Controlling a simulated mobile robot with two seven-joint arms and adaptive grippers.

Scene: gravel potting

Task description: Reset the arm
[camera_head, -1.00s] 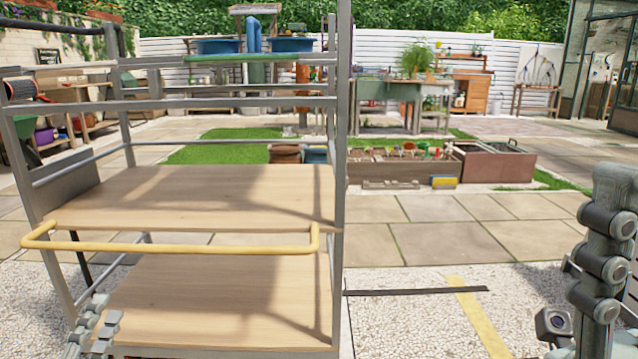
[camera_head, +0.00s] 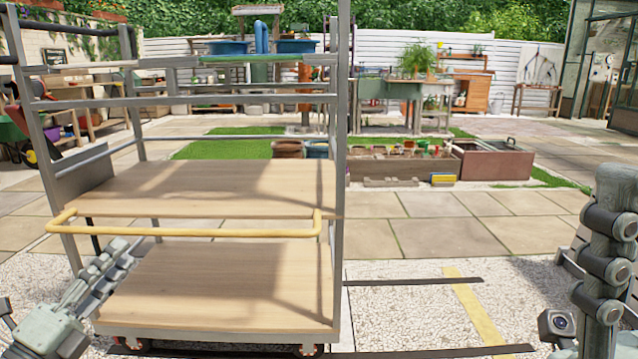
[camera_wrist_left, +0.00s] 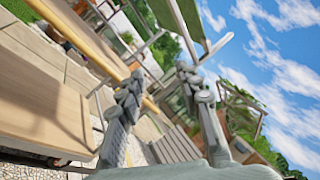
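My left gripper (camera_head: 125,258) is in the lower left of the head view, in front of the cart's lower shelf and below the yellow handle. In the left wrist view my left gripper (camera_wrist_left: 160,78) shows two jointed fingers spread apart with nothing between them, so it is open and empty. Part of my right gripper (camera_head: 608,240) stands upright at the right edge of the head view; only part of it shows, so its opening cannot be judged.
A grey-framed cart with wooden shelves (camera_head: 230,185) stands close in front, at left. Its yellow handle (camera_head: 190,231) juts towards me, near my left gripper. Dark strips (camera_head: 415,282) and a yellow strip (camera_head: 470,305) mark the gravel. Paving to the right is open, with a planter box (camera_head: 490,160) beyond.

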